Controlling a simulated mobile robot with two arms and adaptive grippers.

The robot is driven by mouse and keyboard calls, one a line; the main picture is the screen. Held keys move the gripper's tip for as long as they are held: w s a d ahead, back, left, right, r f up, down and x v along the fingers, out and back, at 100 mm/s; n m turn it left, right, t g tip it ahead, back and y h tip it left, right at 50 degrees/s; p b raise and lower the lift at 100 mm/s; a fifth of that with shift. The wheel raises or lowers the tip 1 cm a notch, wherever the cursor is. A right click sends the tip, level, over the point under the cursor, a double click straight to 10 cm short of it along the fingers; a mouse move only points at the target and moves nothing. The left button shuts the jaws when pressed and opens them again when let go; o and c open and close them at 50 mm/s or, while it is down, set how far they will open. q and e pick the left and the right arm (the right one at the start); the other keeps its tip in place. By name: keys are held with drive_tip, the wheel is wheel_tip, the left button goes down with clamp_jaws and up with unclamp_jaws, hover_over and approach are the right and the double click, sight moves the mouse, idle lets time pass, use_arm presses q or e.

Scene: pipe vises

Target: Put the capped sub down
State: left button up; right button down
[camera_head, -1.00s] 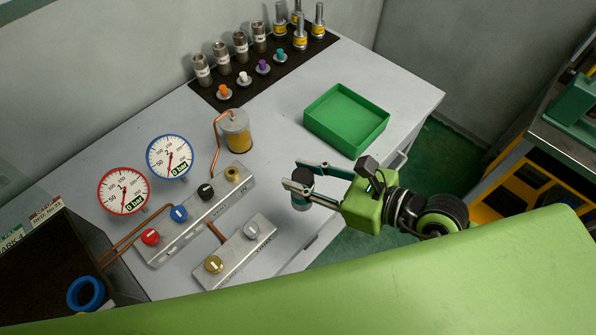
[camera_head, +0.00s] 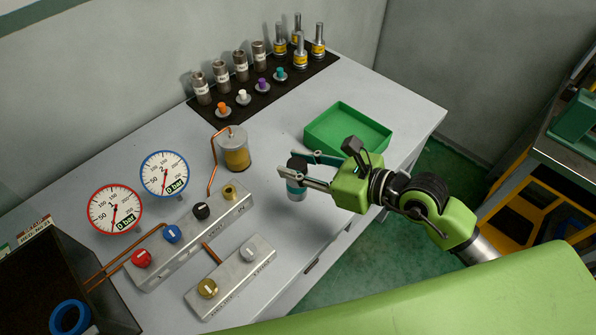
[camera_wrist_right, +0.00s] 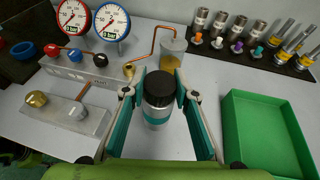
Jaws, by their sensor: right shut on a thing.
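The capped sub, a short grey metal cylinder with a black cap, hangs upright in my right gripper (camera_head: 296,167) in the head view. My left gripper is not in view.
An empty green tray (camera_head: 355,125) lies just behind and right of the gripper. A canister (camera_head: 235,155) with a copper pipe and two valve blocks (camera_head: 230,280) stand to the left. Gauges, a dark mat of fittings (camera_head: 255,100) and a dark bin (camera_head: 95,270) surround the bench.

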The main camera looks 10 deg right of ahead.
drive_tip(key=w+d+f, duration=0.1)
drive_tip(key=w+f, duration=0.3)
drive_tip(key=f, duration=0.4)
drive_tip(key=shift+f, duration=0.15)
drive_tip(key=shift+f, duration=0.15)
drive_tip(key=c, duration=1.6)
unclamp_jaws()
